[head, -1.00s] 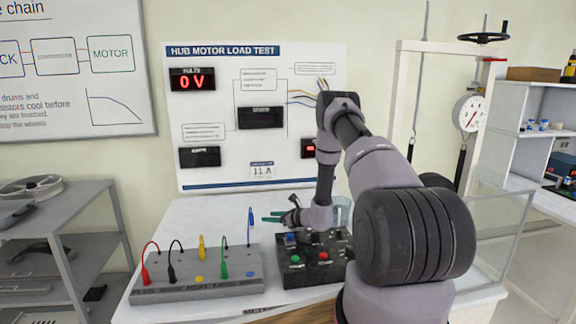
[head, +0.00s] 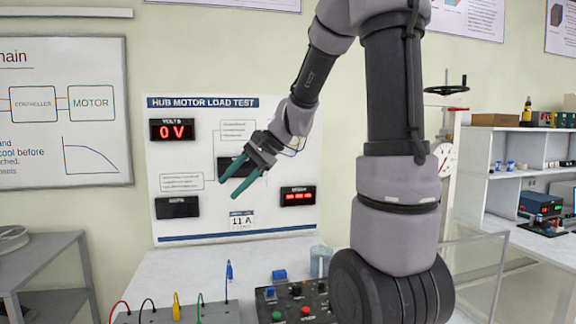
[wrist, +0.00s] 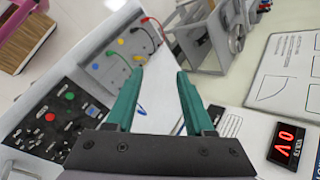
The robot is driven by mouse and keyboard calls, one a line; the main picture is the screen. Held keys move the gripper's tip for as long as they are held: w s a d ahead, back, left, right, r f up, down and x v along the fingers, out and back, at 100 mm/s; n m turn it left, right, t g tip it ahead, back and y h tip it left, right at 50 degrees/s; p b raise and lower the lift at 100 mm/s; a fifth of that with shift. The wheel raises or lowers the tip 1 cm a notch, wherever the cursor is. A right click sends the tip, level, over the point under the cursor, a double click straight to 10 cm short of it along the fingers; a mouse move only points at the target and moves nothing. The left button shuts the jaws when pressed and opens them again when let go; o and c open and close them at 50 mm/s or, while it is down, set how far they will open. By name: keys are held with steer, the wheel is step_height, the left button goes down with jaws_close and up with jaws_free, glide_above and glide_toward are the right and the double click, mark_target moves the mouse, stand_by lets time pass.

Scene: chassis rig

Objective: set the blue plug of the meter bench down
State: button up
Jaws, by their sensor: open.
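The blue plug (head: 229,270) stands upright at the right end of the grey socket box (head: 205,315) in the head view. My gripper (head: 229,188) is open with teal fingers, high above the bench in front of the wall panel. Nothing is between the fingers. The gripper (wrist: 160,72) also shows open and empty in the wrist view, apart from the plugs.
Yellow (head: 176,306), green (head: 199,307) and other plugs stand on the same box. A black control box (head: 295,300) with buttons is to its right. A clear jar (head: 320,260) stands behind. The white bench top (head: 190,268) behind the boxes is clear.

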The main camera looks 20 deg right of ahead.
steer(key=s+d+r+n+t+h, duration=0.2)
steer(key=s+d+r+n+h, duration=0.1)
steer(key=s, duration=0.5)
steer(key=s+d+r+n+t+h, duration=0.2)
steer(key=s+d+r+n+h, duration=0.1)
steer(key=s, duration=0.6)
steer(key=shift+d+r, duration=0.25)
steer(key=shift+d, duration=0.6)
